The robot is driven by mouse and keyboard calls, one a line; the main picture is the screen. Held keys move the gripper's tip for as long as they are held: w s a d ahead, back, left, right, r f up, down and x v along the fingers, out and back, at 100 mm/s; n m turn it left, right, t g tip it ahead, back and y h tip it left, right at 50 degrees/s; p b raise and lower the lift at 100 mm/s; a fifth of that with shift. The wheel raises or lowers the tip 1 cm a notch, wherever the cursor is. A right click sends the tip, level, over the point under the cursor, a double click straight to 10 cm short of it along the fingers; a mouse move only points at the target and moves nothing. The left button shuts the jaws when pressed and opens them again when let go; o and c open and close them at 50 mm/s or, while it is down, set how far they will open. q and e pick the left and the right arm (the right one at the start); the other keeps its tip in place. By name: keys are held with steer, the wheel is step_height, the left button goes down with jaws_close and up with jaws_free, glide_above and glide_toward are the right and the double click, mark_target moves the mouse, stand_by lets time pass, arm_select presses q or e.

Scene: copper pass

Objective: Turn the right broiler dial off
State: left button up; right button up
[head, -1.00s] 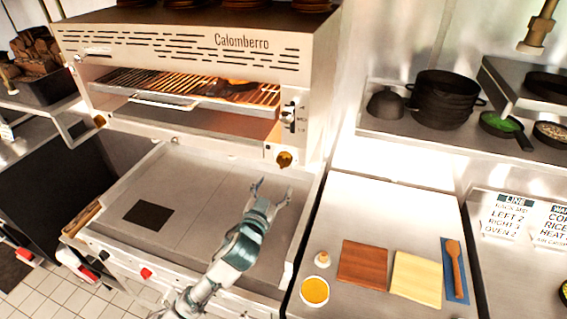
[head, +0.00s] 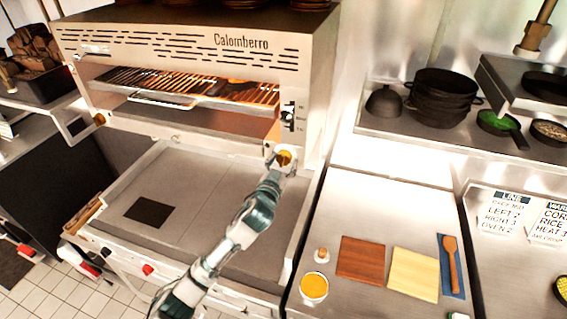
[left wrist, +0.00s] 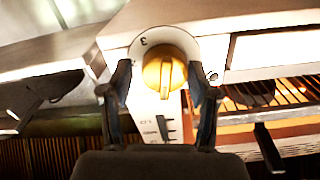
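The right broiler dial (head: 284,157) is a brass-yellow knob at the lower right corner of the broiler front (head: 180,50). In the left wrist view the dial (left wrist: 164,72) shows a raised grip bar on a white numbered face; a "3" is readable. My left gripper (head: 281,161) is at the dial in the head view. In the left wrist view its two dark fingers (left wrist: 162,88) stand apart on either side of the knob, with visible gaps. Whether a fingertip touches the face cannot be told. My right gripper is not in view.
A similar brass dial (head: 100,119) is at the broiler's left corner. A black lever (head: 288,116) sits above the right dial. The flat griddle (head: 190,205) lies below. The counter on the right holds a cup of yellow sauce (head: 314,286) and boards (head: 361,259).

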arm_select(q)
steer(key=shift+a, duration=0.2)
steer(key=c, duration=0.6)
steer(key=shift+a+f, duration=0.1)
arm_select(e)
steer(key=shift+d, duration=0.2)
arm_select(q)
steer(key=shift+n, duration=1.1)
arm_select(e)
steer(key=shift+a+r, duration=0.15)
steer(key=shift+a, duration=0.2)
arm_select(q)
steer(key=o, duration=1.2)
steer(key=shift+s, duration=0.1)
steer(key=v, duration=1.1)
steer(key=shift+s+a, duration=0.15)
steer(key=shift+s, duration=0.15)
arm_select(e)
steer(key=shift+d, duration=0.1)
